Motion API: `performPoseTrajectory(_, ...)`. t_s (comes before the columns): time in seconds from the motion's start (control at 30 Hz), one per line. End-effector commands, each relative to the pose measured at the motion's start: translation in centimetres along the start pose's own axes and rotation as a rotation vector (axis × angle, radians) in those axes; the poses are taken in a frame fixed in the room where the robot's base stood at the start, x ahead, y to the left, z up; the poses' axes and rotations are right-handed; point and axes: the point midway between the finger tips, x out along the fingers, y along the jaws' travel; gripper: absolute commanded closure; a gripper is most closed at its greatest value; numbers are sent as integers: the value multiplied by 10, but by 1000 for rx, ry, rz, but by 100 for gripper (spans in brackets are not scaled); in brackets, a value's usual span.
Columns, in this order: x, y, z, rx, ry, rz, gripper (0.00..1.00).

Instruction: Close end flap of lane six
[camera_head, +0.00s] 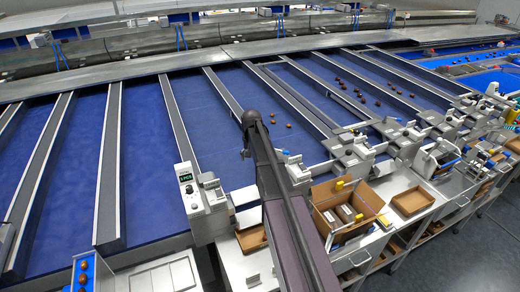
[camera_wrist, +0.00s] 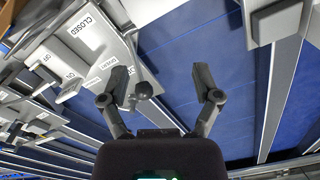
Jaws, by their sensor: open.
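My gripper (camera_wrist: 160,78) is open in the wrist view, with its two dark fingers spread apart. A dark round knob (camera_wrist: 143,90) shows between the fingers, nearer the left one. It looks joined to a pale grey plate (camera_wrist: 95,42) marked "CLOSED". I cannot tell whether a finger touches the knob. In the head view my arm runs up the middle over the lanes, and the gripper is mostly hidden at its far end. Blue lanes (camera_head: 142,135) with grey dividers run away from the front. No lane number is readable, and the flap of lane six cannot be told for certain.
A control box (camera_head: 187,187) with a lit display stands left of my arm. An open cardboard box (camera_head: 345,205) and a brown tray (camera_head: 412,200) stand on the right-hand benches. Several dates (camera_head: 361,97) lie on the right lanes. Grey dividers (camera_wrist: 280,90) stand right of the gripper.

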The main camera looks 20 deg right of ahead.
Motion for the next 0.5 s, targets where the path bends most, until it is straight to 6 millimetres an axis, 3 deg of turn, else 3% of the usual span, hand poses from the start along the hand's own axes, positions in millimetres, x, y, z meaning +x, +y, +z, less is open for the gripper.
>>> performPoseTrajectory(0.03, -19, 4, -24, 25, 1, -1, 19)
performPoseTrajectory(0.2, -44, 20, -69, 98, 2, -5, 19)
performPoseTrajectory(0.33, -55, 29, -91, 134, 2, -8, 19)
performPoseTrajectory(0.5, -59, 35, -102, 156, 2, -9, 19)
